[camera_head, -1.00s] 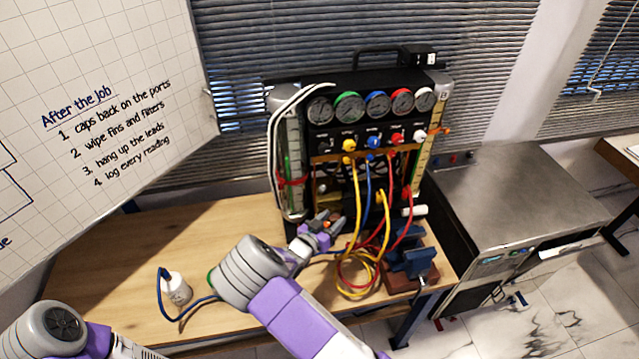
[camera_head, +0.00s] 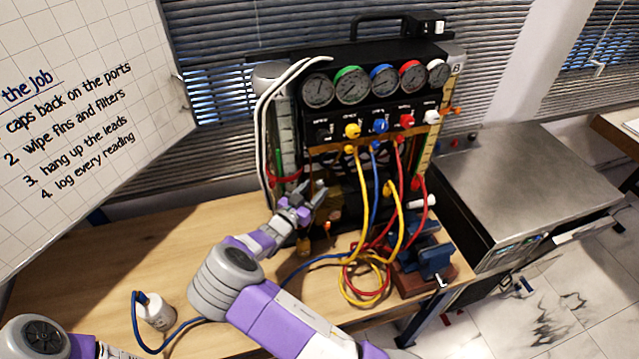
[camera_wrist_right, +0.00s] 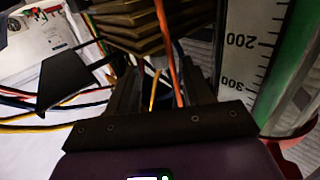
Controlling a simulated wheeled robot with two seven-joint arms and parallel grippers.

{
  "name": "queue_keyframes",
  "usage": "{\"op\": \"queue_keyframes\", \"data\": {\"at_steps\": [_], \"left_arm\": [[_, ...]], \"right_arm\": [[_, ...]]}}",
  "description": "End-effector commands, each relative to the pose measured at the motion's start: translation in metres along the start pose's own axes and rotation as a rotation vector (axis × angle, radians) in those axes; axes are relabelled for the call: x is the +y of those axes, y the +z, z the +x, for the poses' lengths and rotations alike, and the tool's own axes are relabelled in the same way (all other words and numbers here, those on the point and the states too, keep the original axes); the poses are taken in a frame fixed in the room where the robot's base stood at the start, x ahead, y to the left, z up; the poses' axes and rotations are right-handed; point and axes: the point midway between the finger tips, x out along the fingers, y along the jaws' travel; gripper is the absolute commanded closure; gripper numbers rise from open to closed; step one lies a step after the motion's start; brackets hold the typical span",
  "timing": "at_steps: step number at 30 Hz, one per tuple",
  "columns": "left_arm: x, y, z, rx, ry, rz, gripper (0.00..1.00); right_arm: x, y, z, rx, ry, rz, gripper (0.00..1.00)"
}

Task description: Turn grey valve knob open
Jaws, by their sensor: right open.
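The gauge rig (camera_head: 385,60) stands at the back of the wooden bench, with a row of valve knobs below its gauges. A dark, greyish spot at the row's left end (camera_head: 323,132) may be the grey knob; its shape and setting are too small to tell. Yellow (camera_head: 352,130), blue (camera_head: 380,125), red (camera_head: 407,121) and white (camera_head: 432,116) knobs follow to its right. My right gripper (camera_head: 313,190) is open and empty, in front of the rig's lower left and below the knob row. Its fingers also show in the right wrist view (camera_wrist_right: 162,88). My left gripper is out of view.
Yellow, blue and red hoses (camera_head: 362,200) hang in front of the rig, right of my gripper. A blue vise (camera_head: 434,258) stands at the bench's right. White leads (camera_head: 264,120) loop down the rig's left side. A white canister (camera_head: 157,312) stands at the front left.

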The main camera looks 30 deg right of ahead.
Motion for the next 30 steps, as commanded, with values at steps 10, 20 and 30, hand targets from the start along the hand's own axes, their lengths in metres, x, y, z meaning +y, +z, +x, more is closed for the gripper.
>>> {"op": "queue_keyframes", "data": {"at_steps": [10, 20, 30], "left_arm": [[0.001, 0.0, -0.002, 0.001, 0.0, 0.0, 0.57], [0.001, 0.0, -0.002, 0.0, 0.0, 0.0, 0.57], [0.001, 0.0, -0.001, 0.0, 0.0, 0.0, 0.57]], "right_arm": [[0.0, 0.0, 0.038, -0.001, -0.002, -0.001, 0.5], [0.0, 0.001, 0.039, -0.001, -0.002, -0.001, 0.59], [0.0, 0.001, 0.039, -0.001, -0.003, -0.001, 0.98]]}}
